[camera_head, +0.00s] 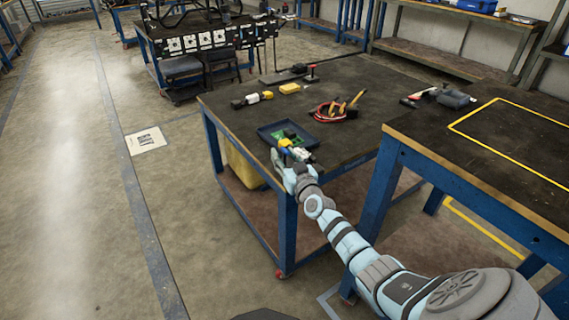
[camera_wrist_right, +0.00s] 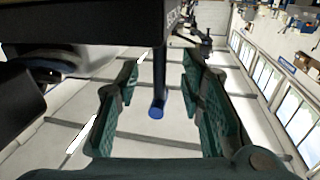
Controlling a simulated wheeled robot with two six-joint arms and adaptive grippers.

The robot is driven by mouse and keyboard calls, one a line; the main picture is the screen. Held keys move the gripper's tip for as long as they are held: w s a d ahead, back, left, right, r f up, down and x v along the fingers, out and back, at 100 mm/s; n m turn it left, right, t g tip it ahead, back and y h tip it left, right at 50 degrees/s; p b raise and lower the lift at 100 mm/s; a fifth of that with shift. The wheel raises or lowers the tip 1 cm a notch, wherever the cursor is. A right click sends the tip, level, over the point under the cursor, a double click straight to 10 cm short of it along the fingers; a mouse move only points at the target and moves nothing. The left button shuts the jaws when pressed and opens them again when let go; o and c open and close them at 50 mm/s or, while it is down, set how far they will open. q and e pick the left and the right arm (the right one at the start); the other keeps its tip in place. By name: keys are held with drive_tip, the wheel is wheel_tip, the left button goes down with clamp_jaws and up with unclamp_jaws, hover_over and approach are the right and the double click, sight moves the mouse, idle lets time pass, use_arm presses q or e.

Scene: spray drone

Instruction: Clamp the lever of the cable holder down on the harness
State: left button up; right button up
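My right gripper (camera_head: 287,170) is at the near-left edge of the dark worktable, beside a small blue tray. In the right wrist view its green-padded fingers (camera_wrist_right: 165,105) are apart. Between them in the picture is a dark rod with a round blue end (camera_wrist_right: 156,111), below a dark block (camera_wrist_right: 90,20). The rod may be the lever, but I cannot tell for sure; no finger visibly touches it. Small yellow and white parts (camera_head: 302,154) lie close to the gripper in the head view. I cannot make out the cable holder or harness among them. My left gripper is out of view.
The blue tray (camera_head: 265,131) holds a green board (camera_head: 288,136). Red cable and orange-handled pliers (camera_head: 345,106) lie to its right. Yellow blocks (camera_head: 290,88) lie farther back. Another blue-legged table (camera_head: 480,125) stands at the right.

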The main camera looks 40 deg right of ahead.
drive_tip(key=shift+w+r, duration=0.1)
drive_tip(key=shift+c, duration=0.2)
clamp_jaws()
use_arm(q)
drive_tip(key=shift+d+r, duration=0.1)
use_arm(e)
drive_tip(key=shift+d+m+g+p, duration=0.15)
drive_tip(key=shift+d+m+p, duration=0.15)
drive_tip(key=shift+m, duration=0.3)
drive_tip(key=shift+d+m+g+p, duration=0.2)
drive_tip(key=shift+m+p, duration=0.15)
drive_tip(key=shift+m, duration=0.25)
drive_tip(key=shift+d+f+m, duration=0.2)
drive_tip(key=shift+d+m, duration=0.05)
drive_tip(key=shift+m, duration=0.55)
drive_tip(key=shift+o, duration=0.2)
unclamp_jaws()
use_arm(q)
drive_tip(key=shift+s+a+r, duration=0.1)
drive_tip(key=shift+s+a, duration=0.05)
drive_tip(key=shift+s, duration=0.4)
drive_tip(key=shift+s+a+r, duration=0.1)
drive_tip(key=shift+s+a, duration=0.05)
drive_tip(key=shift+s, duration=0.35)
use_arm(e)
drive_tip(key=shift+a, duration=0.1)
drive_tip(key=shift+r, duration=0.1)
drive_tip(key=shift+c, duration=0.2)
